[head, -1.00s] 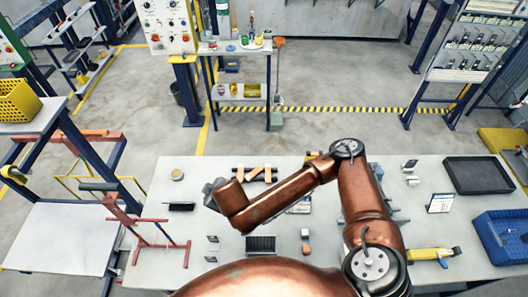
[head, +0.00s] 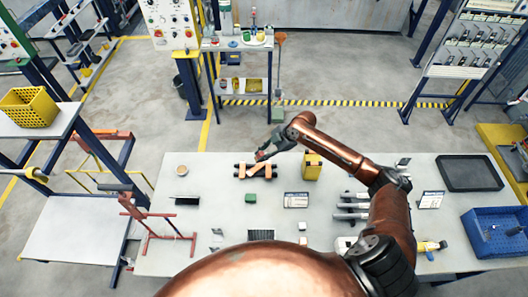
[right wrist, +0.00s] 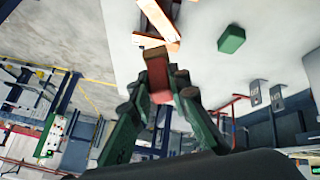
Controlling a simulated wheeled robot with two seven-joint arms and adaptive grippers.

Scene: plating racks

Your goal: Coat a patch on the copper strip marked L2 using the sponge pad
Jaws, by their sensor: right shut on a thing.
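Copper strips (head: 259,169) lie across a dark rack (head: 240,171) at the middle back of the table. Their marks are too small to read, so I cannot tell which is L2. My right gripper (head: 265,155) is above the strips' upper part. In the right wrist view its green fingers (right wrist: 160,92) are shut on a reddish block with a darker end, apparently the sponge pad (right wrist: 157,68). The pad's end points at the copper strips (right wrist: 160,22); I cannot tell whether it touches them. My left gripper is not in view.
A green block (head: 250,198) lies in front of the rack, and also shows in the right wrist view (right wrist: 231,40). A yellow box (head: 312,166) stands right of the rack. A sign (head: 296,200), black tray (head: 470,173) and blue crate (head: 497,235) are farther right.

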